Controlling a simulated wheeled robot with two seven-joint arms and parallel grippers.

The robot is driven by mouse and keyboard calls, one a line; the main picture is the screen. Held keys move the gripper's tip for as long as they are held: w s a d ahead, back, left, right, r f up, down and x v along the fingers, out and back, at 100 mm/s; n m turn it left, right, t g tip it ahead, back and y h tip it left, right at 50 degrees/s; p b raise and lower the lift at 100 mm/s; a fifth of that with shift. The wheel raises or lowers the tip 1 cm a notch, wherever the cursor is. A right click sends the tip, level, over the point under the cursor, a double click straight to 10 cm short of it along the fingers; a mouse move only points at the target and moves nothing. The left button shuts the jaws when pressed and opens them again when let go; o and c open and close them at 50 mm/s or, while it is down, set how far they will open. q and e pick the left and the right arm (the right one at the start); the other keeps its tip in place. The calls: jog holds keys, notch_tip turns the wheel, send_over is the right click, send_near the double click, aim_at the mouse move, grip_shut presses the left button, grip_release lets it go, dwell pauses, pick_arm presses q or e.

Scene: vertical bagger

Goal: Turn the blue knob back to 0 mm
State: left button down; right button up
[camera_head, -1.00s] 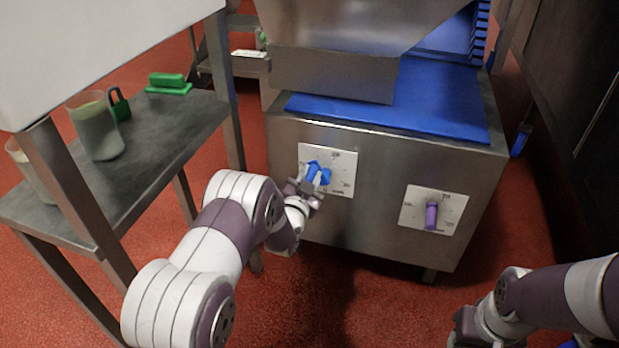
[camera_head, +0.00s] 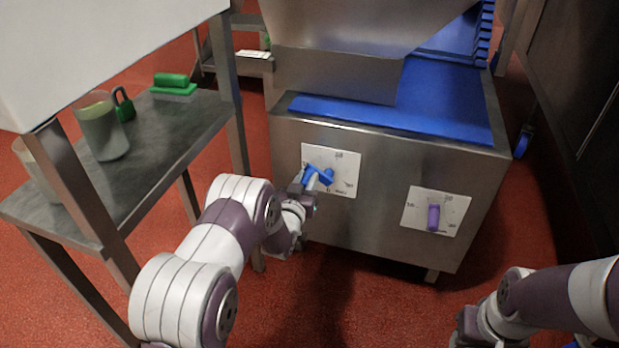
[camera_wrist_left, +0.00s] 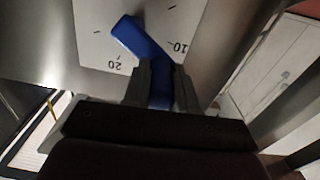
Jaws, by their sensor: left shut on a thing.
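The blue knob (camera_head: 326,175) sits on a white dial plate (camera_head: 347,161) on the left of the steel machine's front. My left gripper (camera_head: 310,184) is at the knob, shut on part of it. In the left wrist view, the blue knob (camera_wrist_left: 142,38) runs between the two fingers of my left gripper (camera_wrist_left: 162,88), with one end sticking out beyond them towards the upper left. The dial plate (camera_wrist_left: 97,32) there shows the marks 20 and 10, upside down. The 0 mark cannot be made out. My right gripper (camera_head: 466,328) is low at the right, its fingers unclear.
A purple knob (camera_head: 433,217) on its own white plate (camera_head: 454,203) is to the right on the same machine front (camera_head: 385,185). A steel table (camera_head: 165,140) with jugs (camera_head: 101,128) and green items (camera_head: 173,87) stands at the left. Red floor is open in front.

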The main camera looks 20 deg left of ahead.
pick_arm(q)
jog(key=n, duration=0.1)
jog(key=f+n, duration=0.1)
jog(key=shift+a+f+n, duration=0.1)
jog(key=shift+a+n, duration=0.15)
jog(key=shift+n, duration=0.15)
jog(key=d+f+n, duration=0.2)
jog(key=f+n, duration=0.1)
jog(key=n, duration=0.7)
jog(key=d+f+n+p, duration=0.1)
jog(key=d+f+n, duration=0.1)
jog(key=n, duration=0.9)
jog(key=shift+s+d+f+n, duration=0.15)
jog(key=shift+d+f+n, duration=0.15)
jog(key=shift+f, duration=0.35)
jog(key=c, duration=0.9)
grip_release()
jog(key=shift+r, duration=0.1)
